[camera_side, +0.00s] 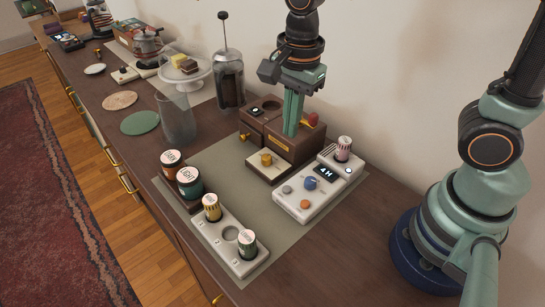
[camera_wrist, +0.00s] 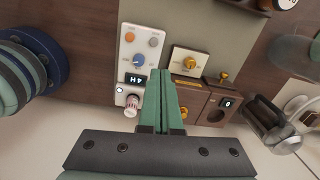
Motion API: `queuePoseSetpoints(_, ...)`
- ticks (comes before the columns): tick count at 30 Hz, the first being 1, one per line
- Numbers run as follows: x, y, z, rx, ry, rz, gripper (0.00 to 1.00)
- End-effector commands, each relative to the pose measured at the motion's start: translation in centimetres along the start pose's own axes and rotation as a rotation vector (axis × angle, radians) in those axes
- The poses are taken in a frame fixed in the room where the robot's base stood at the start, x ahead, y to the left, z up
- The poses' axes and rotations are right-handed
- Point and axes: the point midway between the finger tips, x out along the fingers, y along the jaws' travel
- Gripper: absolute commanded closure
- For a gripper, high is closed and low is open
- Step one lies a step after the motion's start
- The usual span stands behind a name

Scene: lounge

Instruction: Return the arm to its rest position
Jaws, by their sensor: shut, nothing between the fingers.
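My gripper (camera_side: 292,114) is shut and empty, its green fingers pressed together and pointing down. In the side view it hangs at the brown wooden coffee grinder unit (camera_side: 294,149), in front of part of it. In the wrist view my gripper's fingertips (camera_wrist: 160,74) lie between the white control panel (camera_wrist: 133,48) and the wooden unit (camera_wrist: 192,101). I cannot tell whether the fingers touch the unit. My arm's base stands at the right of the side view.
The white panel carries knobs, a small display and a striped capsule (camera_side: 343,148). A white holder (camera_side: 217,240) with capsules and a dark tray with two jars (camera_side: 188,181) stand in front. A glass carafe (camera_side: 177,121) and a French press (camera_side: 229,82) stand left of my gripper. The wall is close behind.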

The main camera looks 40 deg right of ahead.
Motion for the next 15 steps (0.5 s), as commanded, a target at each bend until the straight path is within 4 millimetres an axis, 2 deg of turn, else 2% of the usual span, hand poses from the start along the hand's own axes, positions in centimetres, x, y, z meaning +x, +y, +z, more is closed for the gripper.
queuePoseSetpoints(8, -3.4, 0.6, -3.9, -0.486, 0.034, -0.158, 1.00)
queuePoseSetpoints(15, -5.7, 1.8, -7.1, -0.934, 0.161, -0.267, 1.00)
